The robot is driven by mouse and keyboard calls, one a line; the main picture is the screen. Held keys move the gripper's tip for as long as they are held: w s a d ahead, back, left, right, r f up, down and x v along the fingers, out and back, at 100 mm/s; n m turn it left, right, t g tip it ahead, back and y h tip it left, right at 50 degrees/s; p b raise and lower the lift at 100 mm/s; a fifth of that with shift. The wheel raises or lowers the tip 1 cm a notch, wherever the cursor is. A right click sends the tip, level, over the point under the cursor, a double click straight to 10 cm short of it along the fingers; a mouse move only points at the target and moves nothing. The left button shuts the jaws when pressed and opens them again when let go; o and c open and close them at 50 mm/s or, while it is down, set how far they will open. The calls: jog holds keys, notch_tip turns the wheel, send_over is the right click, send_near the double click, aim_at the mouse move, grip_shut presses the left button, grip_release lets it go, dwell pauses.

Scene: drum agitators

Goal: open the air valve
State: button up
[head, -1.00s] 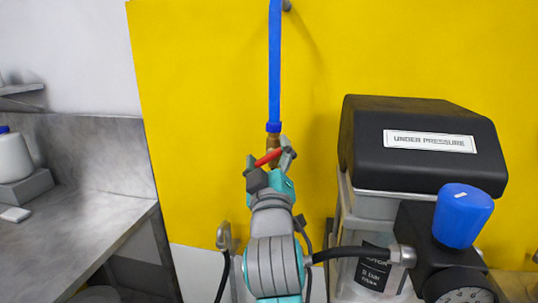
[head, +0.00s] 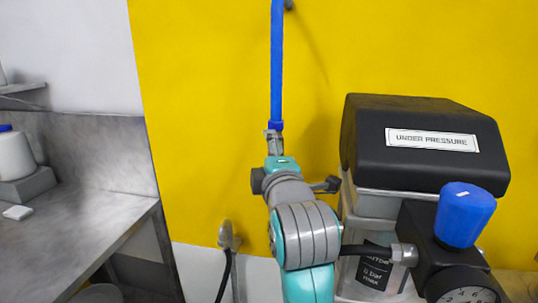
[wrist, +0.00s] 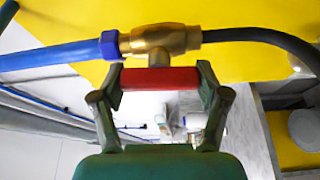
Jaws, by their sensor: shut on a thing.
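The air valve is a brass body (wrist: 160,42) in the wrist view, with a blue hose (wrist: 55,56) on its left and a black hose (wrist: 268,40) on its right. Its red handle (wrist: 150,78) lies about parallel to the hose line. My gripper (wrist: 160,80) is shut on the handle, one finger at each end. In the head view my gripper (head: 274,144) is just below the blue hose's lower end (head: 276,126); the red handle and brass body are hidden behind it there.
A black box labelled "UNDER PRESSURE" (head: 422,145) stands right of my arm, with a blue knob (head: 463,215) and a gauge (head: 462,290) in front. A grey bench (head: 80,230) is at the left. The yellow panel (head: 200,110) is behind the valve.

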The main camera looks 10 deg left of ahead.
jog(key=shift+f+n, duration=0.1)
jog(key=shift+n, duration=0.5)
jog(key=o, duration=1.2)
jog(key=shift+c, duration=0.2)
